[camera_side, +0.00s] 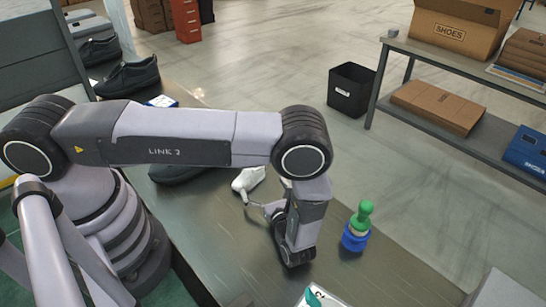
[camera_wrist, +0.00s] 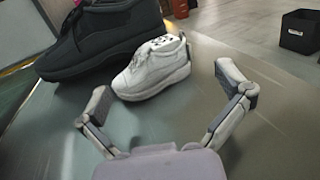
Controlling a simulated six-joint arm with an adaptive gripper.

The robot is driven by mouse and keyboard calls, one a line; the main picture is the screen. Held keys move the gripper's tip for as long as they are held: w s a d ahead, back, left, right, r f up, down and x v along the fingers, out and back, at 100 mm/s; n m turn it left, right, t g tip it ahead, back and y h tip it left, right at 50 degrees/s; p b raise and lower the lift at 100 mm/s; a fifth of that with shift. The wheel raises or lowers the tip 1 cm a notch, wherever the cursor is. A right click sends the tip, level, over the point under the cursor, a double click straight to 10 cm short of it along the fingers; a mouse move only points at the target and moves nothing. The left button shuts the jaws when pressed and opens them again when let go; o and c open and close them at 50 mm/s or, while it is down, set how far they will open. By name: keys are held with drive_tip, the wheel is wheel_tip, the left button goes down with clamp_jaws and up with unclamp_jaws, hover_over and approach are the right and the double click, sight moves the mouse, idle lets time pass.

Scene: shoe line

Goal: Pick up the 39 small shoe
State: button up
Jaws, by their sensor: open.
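A small white shoe (camera_wrist: 152,68) stands on the grey work surface in the wrist view, between and beyond my open fingertips. It also shows in the side view (camera_side: 247,180), partly hidden by my gripper. My gripper (camera_wrist: 168,92) is open and empty, its two fingers spread with the shoe ahead of them and apart from it. In the side view my gripper (camera_side: 262,197) is low over the surface, pointing toward the shoe. A large black shoe (camera_wrist: 95,40) stands just behind and left of the white one. No size number is readable on the white shoe.
A green and blue object (camera_side: 357,229) stands right of my gripper. A white and teal item (camera_side: 320,297) lies at the front edge. Another dark shoe (camera_side: 128,77) stands farther back. A black bin (camera_side: 351,90) and a shelf with shoe boxes (camera_side: 437,106) stand beyond the bench.

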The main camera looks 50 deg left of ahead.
sight(258, 173)
drive_tip(key=x, duration=0.6)
drive_tip(key=shift+w+r, duration=0.2)
drive_tip(key=shift+r, duration=0.05)
drive_tip(key=c, duration=1.1)
